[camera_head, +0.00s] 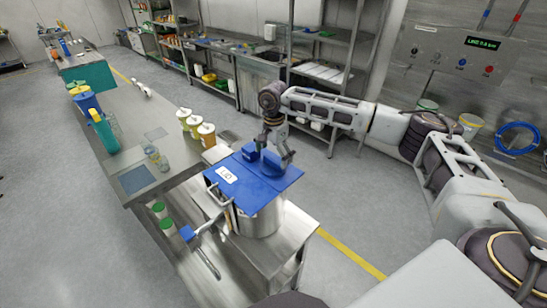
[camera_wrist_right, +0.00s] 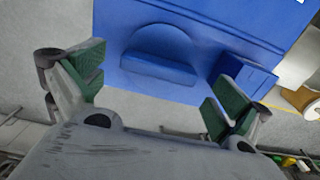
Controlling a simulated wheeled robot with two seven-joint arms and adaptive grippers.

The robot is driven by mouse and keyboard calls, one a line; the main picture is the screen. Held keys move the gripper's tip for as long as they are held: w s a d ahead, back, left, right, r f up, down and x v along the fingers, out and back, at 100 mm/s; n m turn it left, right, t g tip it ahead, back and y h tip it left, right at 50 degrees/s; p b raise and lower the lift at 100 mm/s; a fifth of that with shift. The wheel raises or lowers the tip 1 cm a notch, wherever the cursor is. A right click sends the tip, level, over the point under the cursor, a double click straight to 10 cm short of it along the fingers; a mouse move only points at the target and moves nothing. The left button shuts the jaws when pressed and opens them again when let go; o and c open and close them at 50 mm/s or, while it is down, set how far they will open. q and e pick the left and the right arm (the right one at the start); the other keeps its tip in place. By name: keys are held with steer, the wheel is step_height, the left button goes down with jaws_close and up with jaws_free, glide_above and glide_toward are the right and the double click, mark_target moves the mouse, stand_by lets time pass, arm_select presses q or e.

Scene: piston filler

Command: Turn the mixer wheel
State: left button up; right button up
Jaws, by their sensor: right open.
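The filler's metal hopper (camera_head: 260,218) carries a flat blue lid (camera_head: 268,185), which also fills the top of the right wrist view (camera_wrist_right: 110,35). On the lid are a rounded blue knob-like part (camera_wrist_right: 160,58) and a small blue block (camera_wrist_right: 243,78). I cannot tell for sure which part is the mixer wheel. My right gripper (camera_head: 275,152) hangs over the lid, fingers down. In the wrist view it is open (camera_wrist_right: 158,92), green pads apart, with the rounded part ahead between them and nothing held. My left gripper is out of view.
A crank with a blue grip (camera_head: 187,233) sticks out at the filler's front left. Yellow-toned jars (camera_head: 206,134) stand behind the filler. A steel table (camera_head: 150,130) with glasses and bottles runs to the left.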

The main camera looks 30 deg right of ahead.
steer(key=shift+f, duration=0.85)
steer(key=shift+c, duration=0.3)
steer(key=c, duration=0.9)
